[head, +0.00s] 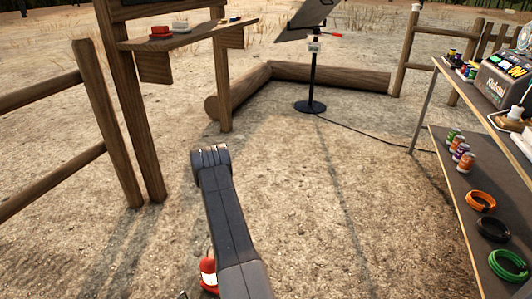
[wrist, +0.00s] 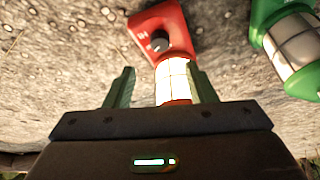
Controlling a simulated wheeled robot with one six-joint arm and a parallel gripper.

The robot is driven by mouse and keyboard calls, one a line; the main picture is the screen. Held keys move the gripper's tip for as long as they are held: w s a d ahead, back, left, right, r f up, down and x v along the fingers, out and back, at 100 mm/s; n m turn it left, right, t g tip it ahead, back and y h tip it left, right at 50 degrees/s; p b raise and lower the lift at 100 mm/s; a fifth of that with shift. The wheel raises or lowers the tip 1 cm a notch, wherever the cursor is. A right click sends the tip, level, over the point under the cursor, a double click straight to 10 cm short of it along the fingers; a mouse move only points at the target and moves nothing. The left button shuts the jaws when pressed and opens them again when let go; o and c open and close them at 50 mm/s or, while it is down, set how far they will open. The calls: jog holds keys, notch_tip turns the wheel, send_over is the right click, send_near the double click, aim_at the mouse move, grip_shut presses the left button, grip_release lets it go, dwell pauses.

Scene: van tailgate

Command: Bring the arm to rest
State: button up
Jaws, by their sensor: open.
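My arm (head: 228,220) reaches up from the bottom edge of the head view and bends at its top end. My gripper (wrist: 162,85) shows in the wrist view with its two green fingers apart. A red lantern (wrist: 172,80) with a lit white body and a dark knob shows between and beyond the fingers, nearer the right one. I cannot tell whether it touches them. A red lantern also shows in the head view (head: 208,275), partly hidden behind my arm. The gripper itself is not clear in the head view.
A green lantern (wrist: 290,45) is at the upper right of the wrist view. In the head view, a shelf unit (head: 455,215) with cans and coiled cables stands right, a wooden post frame (head: 97,125) left, and a black stand (head: 310,105) behind. Sandy ground between is open.

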notch_tip(320, 180, up, 4)
jog(key=d+p, duration=0.1)
jog(key=b+x, duration=0.2)
jog(key=x, duration=0.2)
jog(key=b+x, duration=0.2)
jog(key=x, duration=0.3)
jog(key=s+b+x, duration=0.1)
jog(key=b+x, duration=0.1)
jog(key=x, duration=0.3)
jog(key=shift+d+f, duration=0.1)
jog(key=shift+f, duration=0.2)
jog(key=shift+d+r+n+p, duration=0.15)
jog(key=shift+r+n+p, duration=0.15)
jog(key=shift+r+p, duration=0.1)
jog(key=shift+w+n+g+y, duration=0.1)
jog(key=shift+n+g+y, duration=0.35)
jog(key=shift+n, duration=1.05)
jog(key=shift+n+g+y, duration=0.15)
jog(key=shift+n+g, duration=0.5)
jog(key=shift+n, duration=0.85)
jog(key=shift+r+n+g+p, duration=0.1)
jog(key=shift+n+g+p, duration=0.35)
jog(key=shift+n, duration=0.55)
jog(key=shift+w+n+g+p, duration=0.15)
jog(key=shift+n+g+p, duration=0.45)
jog(key=shift+n, duration=1.4)
jog(key=shift+p+v, duration=0.3)
jog(key=shift+v, duration=0.85)
